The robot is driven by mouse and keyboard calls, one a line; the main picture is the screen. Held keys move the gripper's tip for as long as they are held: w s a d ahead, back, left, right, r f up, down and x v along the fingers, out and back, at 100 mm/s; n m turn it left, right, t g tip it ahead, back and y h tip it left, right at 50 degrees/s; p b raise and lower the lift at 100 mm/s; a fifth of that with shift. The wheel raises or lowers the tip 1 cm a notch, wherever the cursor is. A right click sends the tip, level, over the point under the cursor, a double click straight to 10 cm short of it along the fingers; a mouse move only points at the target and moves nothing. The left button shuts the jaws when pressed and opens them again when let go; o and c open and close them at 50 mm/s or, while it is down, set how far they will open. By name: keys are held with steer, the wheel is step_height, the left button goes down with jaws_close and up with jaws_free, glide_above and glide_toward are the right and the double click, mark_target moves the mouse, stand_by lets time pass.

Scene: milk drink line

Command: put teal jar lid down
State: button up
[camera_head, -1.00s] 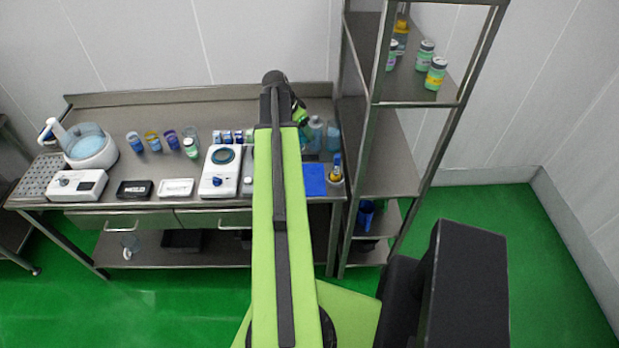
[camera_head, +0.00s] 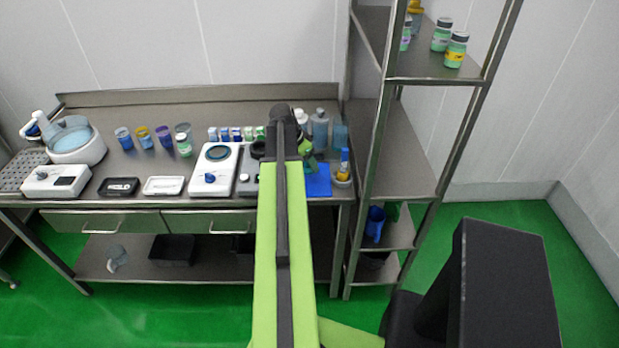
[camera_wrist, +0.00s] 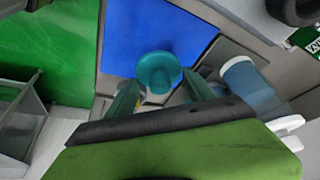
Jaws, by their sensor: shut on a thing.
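The teal jar lid (camera_wrist: 158,72) shows in the wrist view between the tips of my gripper (camera_wrist: 160,88), which is shut on it. Behind it in that view lies a blue mat (camera_wrist: 155,28); I cannot tell how high the lid is above it. In the head view the blue mat (camera_head: 318,182) lies at the right end of the steel bench (camera_head: 120,90). My arm hides the lid and the gripper's tips there.
A bottle with a blue top (camera_head: 344,163) stands right of the mat. Clear bottles (camera_head: 320,130) stand behind it. A white device with a round plate (camera_head: 215,168) is to the left. A steel shelf rack (camera_head: 375,150) rises at the bench's right end.

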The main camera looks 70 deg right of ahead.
mark_target(305, 166)
steer(key=shift+f, duration=0.25)
step_height(305, 166, down, 4)
steer(key=b, duration=0.3)
steer(key=shift+b, duration=0.4)
steer(key=shift+r, duration=0.25)
steer(key=shift+f, duration=0.2)
steer(key=o, duration=1.6)
steer(key=shift+r, duration=0.1)
